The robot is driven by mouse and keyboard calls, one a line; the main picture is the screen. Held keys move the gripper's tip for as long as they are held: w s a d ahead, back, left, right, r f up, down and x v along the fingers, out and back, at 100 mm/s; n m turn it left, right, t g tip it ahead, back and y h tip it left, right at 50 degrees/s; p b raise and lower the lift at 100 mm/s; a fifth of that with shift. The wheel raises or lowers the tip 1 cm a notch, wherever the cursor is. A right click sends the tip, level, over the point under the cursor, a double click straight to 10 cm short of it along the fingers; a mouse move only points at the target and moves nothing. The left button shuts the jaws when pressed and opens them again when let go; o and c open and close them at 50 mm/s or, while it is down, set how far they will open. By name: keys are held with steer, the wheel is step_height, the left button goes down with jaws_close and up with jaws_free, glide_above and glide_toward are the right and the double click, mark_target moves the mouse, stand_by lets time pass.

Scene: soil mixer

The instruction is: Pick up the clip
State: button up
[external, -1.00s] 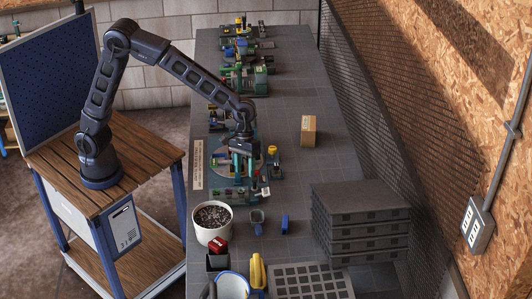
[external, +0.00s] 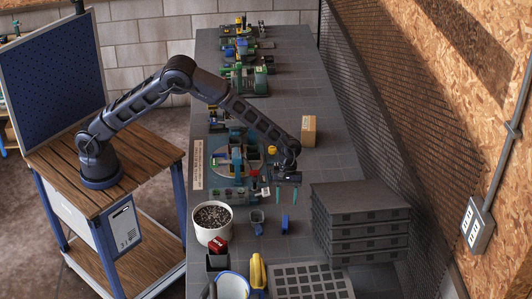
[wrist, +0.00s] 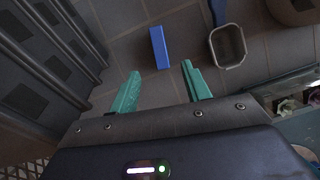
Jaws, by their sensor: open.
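A small blue block-like piece, which looks like the clip (external: 285,224), stands on the grey bench between a small scoop and a stack of trays. It also shows in the wrist view (wrist: 159,47), just beyond the fingertips and between their lines. My gripper (external: 286,194) is open and empty above the bench, a little behind the clip in the external view. Its two teal fingers (wrist: 160,72) are spread apart in the wrist view and do not touch the clip.
A grey scoop (external: 257,218) and a white pot of soil (external: 212,222) stand left of the clip. Stacked dark trays (external: 360,225) rise close on the right, also at left in the wrist view (wrist: 50,60). A cardboard box (external: 308,130) stands behind.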

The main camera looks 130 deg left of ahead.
mark_target(285, 221)
steer(key=x, duration=1)
steer(key=shift+w+d, duration=0.15)
steer(key=shift+c, duration=0.2)
jaws_close()
